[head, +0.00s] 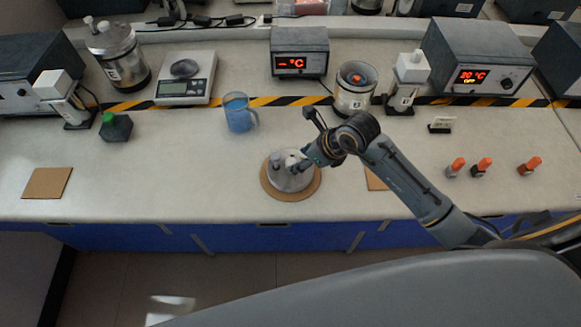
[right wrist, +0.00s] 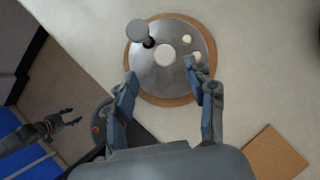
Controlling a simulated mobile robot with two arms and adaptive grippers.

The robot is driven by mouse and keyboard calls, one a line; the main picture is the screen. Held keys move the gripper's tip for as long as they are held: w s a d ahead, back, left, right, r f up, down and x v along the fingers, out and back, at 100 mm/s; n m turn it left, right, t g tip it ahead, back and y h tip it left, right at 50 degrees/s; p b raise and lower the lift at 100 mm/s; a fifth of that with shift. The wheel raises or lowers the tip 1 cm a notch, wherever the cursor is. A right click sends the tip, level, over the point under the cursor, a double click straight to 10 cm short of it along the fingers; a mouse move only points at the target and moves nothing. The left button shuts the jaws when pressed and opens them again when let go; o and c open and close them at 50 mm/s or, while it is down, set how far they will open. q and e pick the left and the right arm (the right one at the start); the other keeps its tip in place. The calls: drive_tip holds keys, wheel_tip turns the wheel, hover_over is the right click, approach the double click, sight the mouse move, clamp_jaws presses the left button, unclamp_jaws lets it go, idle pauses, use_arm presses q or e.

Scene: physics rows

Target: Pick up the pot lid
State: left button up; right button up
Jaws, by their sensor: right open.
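The pot lid (head: 287,183) is a silver metal disc on a round cork mat (head: 290,197) near the counter's front edge. In the right wrist view the lid (right wrist: 172,78) shows a grey knob (right wrist: 138,31) off to one side and several pale round spots. My right gripper (head: 301,164) is over the lid and hides part of it in the head view. Its fingers (right wrist: 163,77) are apart with nothing between them. Whether they touch the lid I cannot tell. My left gripper (right wrist: 72,116) shows only in the right wrist view, with its fingers apart and empty, away from the lid.
A blue mug (head: 238,113) stands behind the lid. A square cork mat (head: 376,180) lies to its right, partly behind my arm. Several orange-capped items (head: 482,167) stand farther right. A scale (head: 186,80) and heater boxes (head: 299,52) line the back.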

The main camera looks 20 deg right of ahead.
sight(292, 162)
drive_tip(key=shift+w+a+f+p, duration=0.15)
drive_tip(key=shift+w+f+p, duration=0.2)
drive_tip(key=shift+f, duration=0.1)
drive_tip(key=p+x, duration=0.1)
drive_tip(key=x, duration=0.2)
drive_tip(key=shift+w+f, duration=0.15)
drive_tip(key=shift+w, duration=0.1)
drive_tip(key=shift+w+f, duration=0.2)
drive_tip(key=shift+f, duration=0.25)
clamp_jaws()
